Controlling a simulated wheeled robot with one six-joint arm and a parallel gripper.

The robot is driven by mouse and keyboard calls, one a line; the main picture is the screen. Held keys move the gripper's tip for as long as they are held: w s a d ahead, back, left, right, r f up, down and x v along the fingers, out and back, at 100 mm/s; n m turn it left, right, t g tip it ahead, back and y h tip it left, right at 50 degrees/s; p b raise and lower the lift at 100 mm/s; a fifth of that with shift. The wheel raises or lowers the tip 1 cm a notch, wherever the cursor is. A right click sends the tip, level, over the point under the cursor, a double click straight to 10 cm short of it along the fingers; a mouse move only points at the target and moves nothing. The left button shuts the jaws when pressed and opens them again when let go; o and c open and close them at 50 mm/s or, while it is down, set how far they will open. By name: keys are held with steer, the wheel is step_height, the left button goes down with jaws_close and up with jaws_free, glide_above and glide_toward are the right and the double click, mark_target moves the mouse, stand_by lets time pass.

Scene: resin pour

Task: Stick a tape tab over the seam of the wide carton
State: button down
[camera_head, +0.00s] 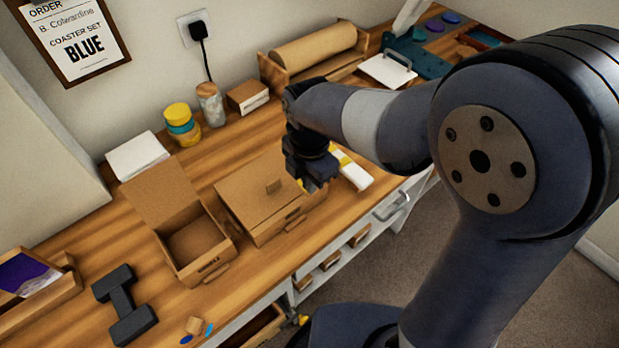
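A wide brown carton (248,195) stands on the wooden bench with its lid down. A small brown piece (273,186) shows on its top; I cannot tell whether it is part of the lid. My gripper (312,183) points down at the carton's right side and hides part of it. The fingertips are too dark and small to tell open from shut, or whether they touch the carton. A bit of yellow shows beside them. A white and yellow object (354,174), perhaps holding tape tabs, lies just right of my gripper, partly hidden.
A narrower open carton (205,263) stands left of the wide one. A black dumbbell-shaped object (123,304) lies at front left. Stacked jars (180,122), a shaker (210,104), a small box (248,97) and a paper roll (313,46) line the back. My arm crosses the right side.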

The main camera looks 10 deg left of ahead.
steer(key=shift+f+b, duration=0.3)
steer(key=shift+f, duration=0.4)
steer(key=shift+f+b, duration=0.35)
steer(key=shift+f, duration=0.25)
stand_by(0.8)
stand_by(0.3)
steer(key=c, duration=1.6)
jaws_free()
step_height(320, 180, up, 8)
steer(key=p, duration=0.7)
